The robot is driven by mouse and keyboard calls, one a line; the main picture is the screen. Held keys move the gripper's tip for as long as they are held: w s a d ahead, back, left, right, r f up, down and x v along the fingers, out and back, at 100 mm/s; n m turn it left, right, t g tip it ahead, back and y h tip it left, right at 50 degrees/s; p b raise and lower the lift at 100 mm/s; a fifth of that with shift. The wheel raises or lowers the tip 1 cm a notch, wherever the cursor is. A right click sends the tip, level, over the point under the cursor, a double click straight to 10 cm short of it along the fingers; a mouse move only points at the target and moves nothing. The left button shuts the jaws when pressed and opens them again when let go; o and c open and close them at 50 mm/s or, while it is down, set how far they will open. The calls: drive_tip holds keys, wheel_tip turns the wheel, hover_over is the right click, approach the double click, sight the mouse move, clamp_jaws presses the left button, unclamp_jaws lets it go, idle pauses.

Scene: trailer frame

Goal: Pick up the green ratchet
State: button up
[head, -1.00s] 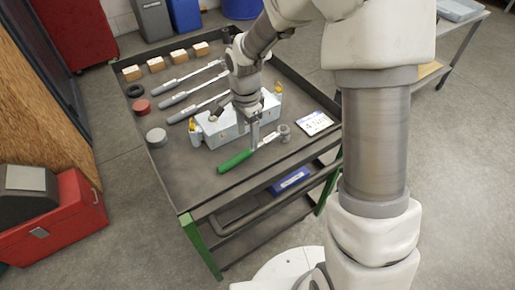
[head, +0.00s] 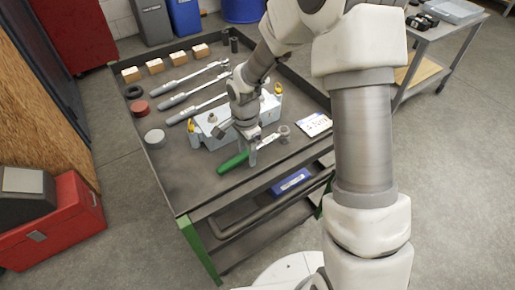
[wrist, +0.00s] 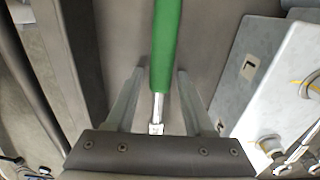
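The green ratchet (head: 232,162) lies on the dark top of the cart (head: 190,185), near its front edge. Its green handle points left and its metal head is at the right. In the wrist view, the handle (wrist: 165,45) runs up the middle of the picture. My gripper (head: 254,157) is over the ratchet near where the handle meets the metal shaft. In the wrist view, the fingers of my gripper (wrist: 160,74) are apart, one on each side of the ratchet, with gaps to both. The fingertips' exact height above the cart top is hard to tell.
A grey-blue box-shaped part (head: 208,136) stands just behind the ratchet, close to my gripper. Several grey-handled tools (head: 187,94) and wooden blocks (head: 155,66) lie farther back. A white label card (head: 314,124) lies to the right. The cart top left of the handle is clear.

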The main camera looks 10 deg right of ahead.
clamp_jaws()
idle(1.1)
